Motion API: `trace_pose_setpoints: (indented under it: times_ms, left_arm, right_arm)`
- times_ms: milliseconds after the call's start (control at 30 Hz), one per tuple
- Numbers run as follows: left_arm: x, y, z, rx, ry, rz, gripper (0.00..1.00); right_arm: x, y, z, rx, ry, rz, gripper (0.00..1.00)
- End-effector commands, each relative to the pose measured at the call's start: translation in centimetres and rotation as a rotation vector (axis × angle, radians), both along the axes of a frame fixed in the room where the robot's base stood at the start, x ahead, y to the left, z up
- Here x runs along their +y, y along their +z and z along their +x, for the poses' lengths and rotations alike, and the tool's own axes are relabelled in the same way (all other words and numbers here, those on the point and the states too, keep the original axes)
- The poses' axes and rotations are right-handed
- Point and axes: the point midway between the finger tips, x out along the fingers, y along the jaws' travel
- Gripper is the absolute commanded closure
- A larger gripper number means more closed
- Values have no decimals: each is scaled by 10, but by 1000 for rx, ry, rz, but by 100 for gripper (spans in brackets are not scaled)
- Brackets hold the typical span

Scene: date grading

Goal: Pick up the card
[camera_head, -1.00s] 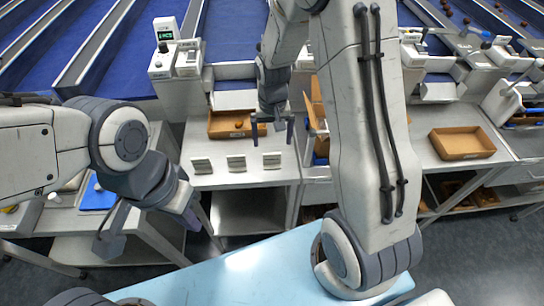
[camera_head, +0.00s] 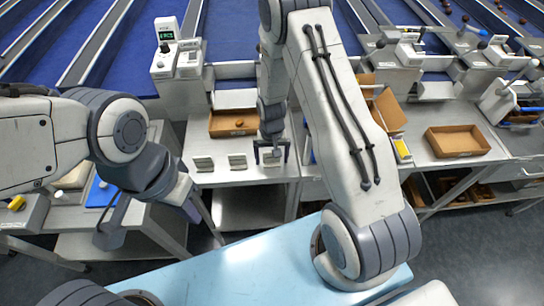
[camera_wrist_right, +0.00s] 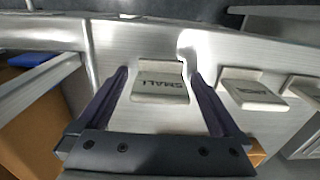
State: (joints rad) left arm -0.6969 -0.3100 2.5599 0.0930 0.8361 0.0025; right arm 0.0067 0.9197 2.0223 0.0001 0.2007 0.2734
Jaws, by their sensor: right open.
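Three small pale cards stand in a row on the metal table: a left one (camera_head: 203,164), a middle one (camera_head: 237,161) and a right one (camera_head: 270,159). My right gripper (camera_head: 271,152) is open around the right card from above. In the right wrist view, the card marked SMALL (camera_wrist_right: 160,84) lies between the two spread dark fingers (camera_wrist_right: 159,74), with gaps on both sides. Its lettering is upside down there. Two more cards (camera_wrist_right: 251,92) stand beside it. My left gripper (camera_head: 158,218) is open and empty, away from the cards.
An open brown box (camera_head: 222,131) holding a date sits behind the cards. Another brown tray (camera_head: 457,142) stands empty at the right. A tilted brown box (camera_head: 388,108) is beside my right arm. Blue sorting lanes (camera_head: 238,30) lie at the back.

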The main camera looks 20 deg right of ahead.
Motion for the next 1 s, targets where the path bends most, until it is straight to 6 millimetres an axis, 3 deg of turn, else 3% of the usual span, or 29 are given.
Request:
trace_pose_setpoints:
  times_ms: [233, 400, 433, 467, 800, 1000]
  left_arm:
    - [0, 0, 0, 0, 0, 0, 100]
    - [0, 0, 0, 0, 0, 0, 100]
    - [0, 0, 0, 0, 0, 0, 100]
    - [0, 0, 0, 0, 0, 0, 100]
    - [0, -2, 0, 0, 0, 0, 100]
    - [0, -9, 0, 0, 0, 0, 100]
  right_arm:
    - [0, -2, 1, -2, 0, -1, 0]
    - [0, -2, 0, -1, 0, 0, 65]
    - [0, -2, 0, -1, 0, 0, 76]
    - [0, -2, 0, -1, 0, 0, 81]
    - [0, 1, 1, -2, 0, 0, 81]
    - [0, 18, 2, -6, 0, 0, 81]
